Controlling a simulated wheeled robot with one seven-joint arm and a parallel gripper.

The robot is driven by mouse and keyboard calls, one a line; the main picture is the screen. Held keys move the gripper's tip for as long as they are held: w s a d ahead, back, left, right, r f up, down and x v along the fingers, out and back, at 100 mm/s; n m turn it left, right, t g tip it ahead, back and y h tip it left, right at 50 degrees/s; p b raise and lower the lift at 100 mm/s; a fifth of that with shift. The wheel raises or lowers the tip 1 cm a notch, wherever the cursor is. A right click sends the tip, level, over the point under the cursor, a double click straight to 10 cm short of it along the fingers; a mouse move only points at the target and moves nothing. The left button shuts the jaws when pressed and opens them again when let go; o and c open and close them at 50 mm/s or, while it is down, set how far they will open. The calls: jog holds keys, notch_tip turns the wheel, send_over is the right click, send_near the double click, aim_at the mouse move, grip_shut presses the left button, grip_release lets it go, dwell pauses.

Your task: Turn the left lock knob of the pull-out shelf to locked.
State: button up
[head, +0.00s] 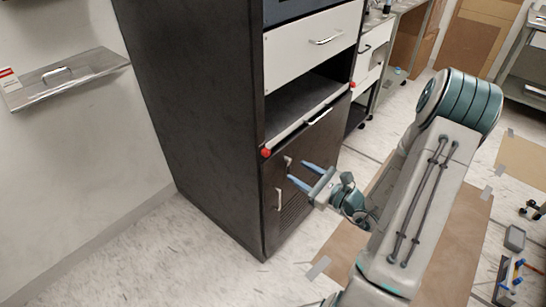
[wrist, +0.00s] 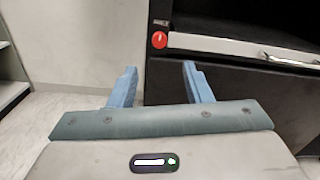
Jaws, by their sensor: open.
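The left lock knob (head: 266,153) is a small red knob at the left end of the pull-out shelf's front edge. It also shows in the wrist view (wrist: 159,40), above and between my fingers, with a small pale mark on it. The pull-out shelf (head: 305,118) has a pale front bar and sits in the dark cabinet. A second red knob (head: 351,85) is at the shelf's right end. My gripper (head: 297,172) is open and empty, below and right of the left knob, in front of the lower doors. In the wrist view its blue fingers (wrist: 160,78) point toward the cabinet.
The dark cabinet (head: 190,110) has a white drawer (head: 312,45) above the shelf and lower doors with handles (head: 279,199) close to my fingers. A wall-mounted metal tray (head: 75,75) is at the left. Floor left of the cabinet is clear.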

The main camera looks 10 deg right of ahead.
aim_at(269, 154)
jog(key=x, duration=1.1)
grip_shut()
